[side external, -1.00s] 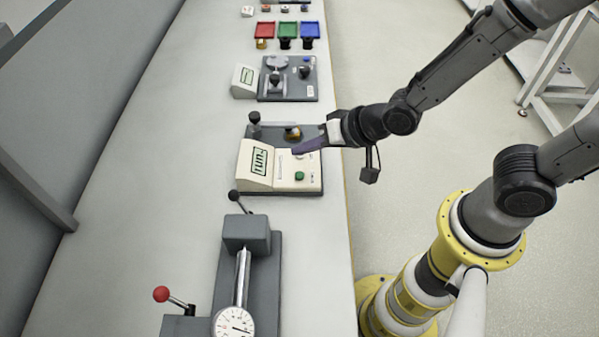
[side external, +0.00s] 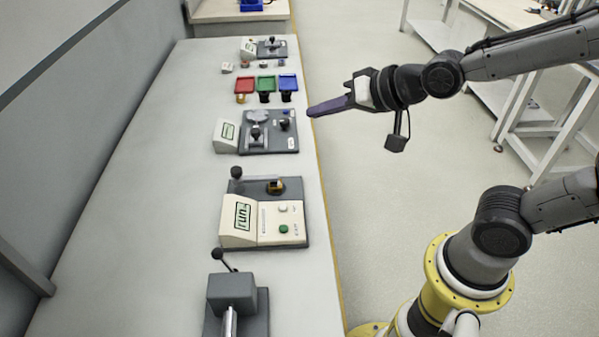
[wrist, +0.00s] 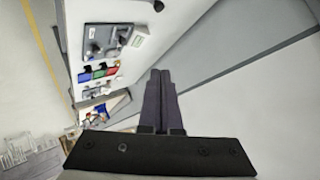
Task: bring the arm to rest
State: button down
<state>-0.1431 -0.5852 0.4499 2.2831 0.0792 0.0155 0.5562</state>
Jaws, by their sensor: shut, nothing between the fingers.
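My gripper (side external: 312,112) is shut and empty. In the side external view it is raised near the bench's right edge, its fingers pointing left, and it appears apart from everything on the bench. In the wrist view my gripper's dark fingers (wrist: 158,75) lie together, with the bench stations to their left. The station with the "run" display (side external: 264,212) stands in the middle of the bench. It has a green button (side external: 283,229) and a brass-coloured part (side external: 275,187) on its dark plate.
The bench (side external: 150,200) holds a grey station (side external: 268,132), red (side external: 244,85), green (side external: 266,83) and blue (side external: 288,82) trays, and a lever fixture (side external: 232,290) at the front. A wall (side external: 70,120) runs along the left. Open floor (side external: 380,215) lies right of the bench.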

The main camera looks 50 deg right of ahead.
jog(key=s+d+n+g, duration=0.2)
jog(key=s, duration=0.7)
jog(key=s+d+f+n+g+h, duration=0.1)
jog(key=s+d+n+g, duration=0.2)
jog(key=s, duration=0.5)
jog(key=shift+s+n+h, duration=0.3)
jog(key=shift+s, duration=0.05)
